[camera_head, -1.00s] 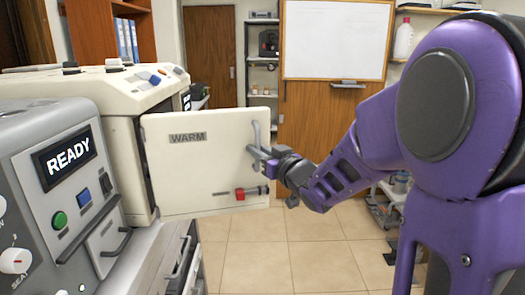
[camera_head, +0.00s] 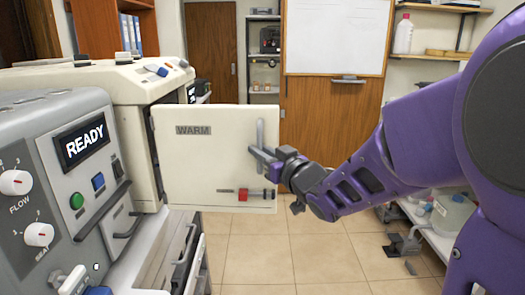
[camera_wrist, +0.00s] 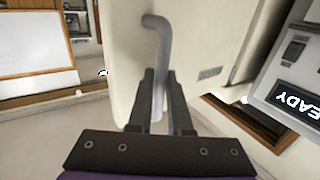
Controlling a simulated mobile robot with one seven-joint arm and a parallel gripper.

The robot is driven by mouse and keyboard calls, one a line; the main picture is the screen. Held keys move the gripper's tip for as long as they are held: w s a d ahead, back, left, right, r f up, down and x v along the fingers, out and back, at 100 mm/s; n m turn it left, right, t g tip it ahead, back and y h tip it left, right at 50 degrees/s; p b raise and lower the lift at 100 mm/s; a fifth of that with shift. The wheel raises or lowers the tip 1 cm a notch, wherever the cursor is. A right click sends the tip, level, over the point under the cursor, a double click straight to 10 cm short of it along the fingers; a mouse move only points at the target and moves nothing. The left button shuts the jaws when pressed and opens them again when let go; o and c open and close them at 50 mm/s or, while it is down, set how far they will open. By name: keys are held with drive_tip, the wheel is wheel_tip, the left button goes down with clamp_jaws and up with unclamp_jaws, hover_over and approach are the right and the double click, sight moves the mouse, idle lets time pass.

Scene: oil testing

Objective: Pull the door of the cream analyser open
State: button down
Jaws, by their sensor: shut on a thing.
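The cream analyser (camera_head: 122,82) stands at the left in the head view. My gripper (camera_head: 258,153) is shut on the grey vertical door handle (camera_head: 261,132) near the door's free edge. In the wrist view my gripper's fingers (camera_wrist: 158,95) lie on both sides of the handle (camera_wrist: 161,45), whose upper end curves back to the door (camera_wrist: 205,40). The analyser's interior is hidden behind the door.
A grey machine with a READY display (camera_head: 82,145) stands close in front at the left. Tiled floor (camera_head: 270,250) is clear in the middle. A shelf (camera_head: 440,235) with glassware is at the right, and a whiteboard (camera_head: 335,35) hangs at the back.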

drive_tip(key=shift+a, duration=0.3)
drive_tip(key=c, duration=1.1)
unclamp_jaws()
drive_tip(key=shift+d, duration=0.15)
